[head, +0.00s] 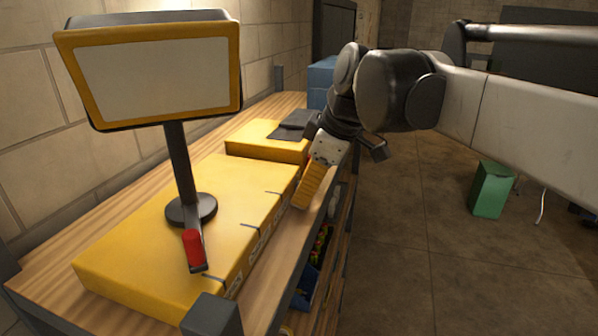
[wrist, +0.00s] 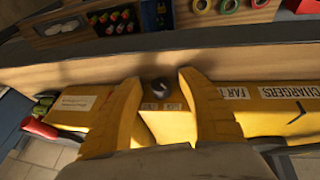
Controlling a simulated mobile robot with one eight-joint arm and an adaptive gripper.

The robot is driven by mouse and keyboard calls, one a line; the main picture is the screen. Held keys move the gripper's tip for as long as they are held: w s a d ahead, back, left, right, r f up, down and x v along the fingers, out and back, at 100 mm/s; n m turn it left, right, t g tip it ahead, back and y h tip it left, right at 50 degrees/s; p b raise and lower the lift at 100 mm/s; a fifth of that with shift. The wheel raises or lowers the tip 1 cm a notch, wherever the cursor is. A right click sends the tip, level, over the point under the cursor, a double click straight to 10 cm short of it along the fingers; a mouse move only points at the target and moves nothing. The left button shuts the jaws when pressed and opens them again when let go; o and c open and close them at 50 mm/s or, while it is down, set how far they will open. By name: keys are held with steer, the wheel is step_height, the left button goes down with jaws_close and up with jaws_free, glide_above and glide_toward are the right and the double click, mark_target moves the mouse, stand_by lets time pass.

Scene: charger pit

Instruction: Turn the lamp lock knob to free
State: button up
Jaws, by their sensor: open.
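The lamp (head: 155,78) has a yellow-framed panel on a dark pole, with its round base on a long yellow box on the bench. In the wrist view, a small dark round knob (wrist: 159,89) sits on the yellow box's front face, with two small labels just below it. The label words are too small to read, and the knob's setting is unclear. My gripper (wrist: 159,80) is open, its yellow fingers on either side of the knob with gaps showing. In the head view my gripper (head: 309,186) is at the box's front edge, and the knob is hidden.
A red-ended lever (head: 193,248) lies on the yellow box near the lamp base. A second yellow box (head: 262,140) and a blue box (head: 321,75) stand farther back. Shelves with tape rolls (wrist: 229,5) are under the bench. A green bin (head: 491,190) stands on open floor.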

steer(key=shift+s, duration=0.1)
jaws_close()
steer(key=g, duration=0.1)
steer(key=g+y, duration=0.1)
steer(key=shift+w+d+f+m+g+b, duration=0.1)
steer(key=shift+w+m+g+b, duration=0.2)
steer(key=shift+g+b, duration=0.1)
steer(key=shift+s+g, duration=0.15)
steer(key=shift+g, duration=0.55)
jaws_free()
steer(key=shift+r, duration=0.2)
